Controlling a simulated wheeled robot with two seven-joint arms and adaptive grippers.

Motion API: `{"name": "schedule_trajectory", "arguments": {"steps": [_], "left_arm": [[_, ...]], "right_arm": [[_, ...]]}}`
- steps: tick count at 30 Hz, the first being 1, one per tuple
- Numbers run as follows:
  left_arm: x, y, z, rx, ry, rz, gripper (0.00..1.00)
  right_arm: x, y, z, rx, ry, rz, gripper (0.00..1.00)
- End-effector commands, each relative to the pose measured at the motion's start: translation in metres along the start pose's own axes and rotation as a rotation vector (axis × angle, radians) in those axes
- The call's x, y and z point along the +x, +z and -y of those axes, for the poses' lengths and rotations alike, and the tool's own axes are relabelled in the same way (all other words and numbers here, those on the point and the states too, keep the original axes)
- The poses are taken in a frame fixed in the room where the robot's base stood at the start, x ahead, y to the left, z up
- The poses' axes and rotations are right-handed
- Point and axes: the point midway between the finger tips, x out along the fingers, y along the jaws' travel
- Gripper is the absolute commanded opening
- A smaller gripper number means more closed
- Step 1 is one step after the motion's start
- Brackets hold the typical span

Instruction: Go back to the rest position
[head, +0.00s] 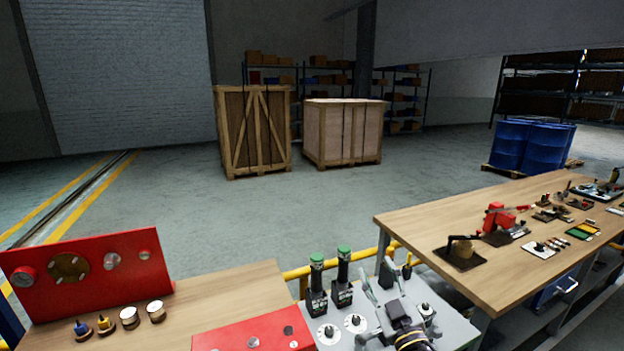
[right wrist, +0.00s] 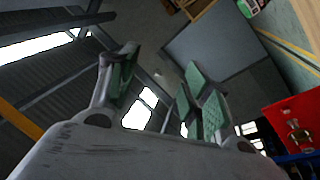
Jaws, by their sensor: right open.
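My right gripper (head: 380,278) is at the bottom middle of the head view, pointing up and away over the grey control panel. Its two grey fingers stand apart with nothing between them. In the right wrist view the gripper (right wrist: 160,68) shows its green-padded fingers spread and empty, with the roof and walls behind them. It appears clear of the table at its right; whether it touches the panel beneath cannot be told. My left gripper is not in view.
A red gauge panel (head: 105,282) stands at left. A wooden table (head: 410,222) with tools lies right. A yellow rail (head: 298,273) runs behind; open floor lies beyond.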

Motion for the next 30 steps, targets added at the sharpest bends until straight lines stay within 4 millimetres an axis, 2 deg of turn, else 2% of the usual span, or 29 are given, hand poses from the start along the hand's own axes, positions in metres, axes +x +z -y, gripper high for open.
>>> {"name": "schedule_trajectory", "arguments": {"steps": [6,14,22,30], "left_arm": [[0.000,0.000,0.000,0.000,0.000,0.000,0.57],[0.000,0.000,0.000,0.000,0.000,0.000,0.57],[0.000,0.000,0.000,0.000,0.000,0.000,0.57],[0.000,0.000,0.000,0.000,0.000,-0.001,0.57]], "right_arm": [[-0.023,0.046,-0.017,0.072,0.091,0.222,0.49],[-0.067,0.102,-0.020,0.145,0.135,0.512,0.49],[-0.129,0.151,-0.004,0.212,0.102,0.824,0.49],[-0.202,0.179,0.026,0.274,-0.013,1.124,0.49]]}}
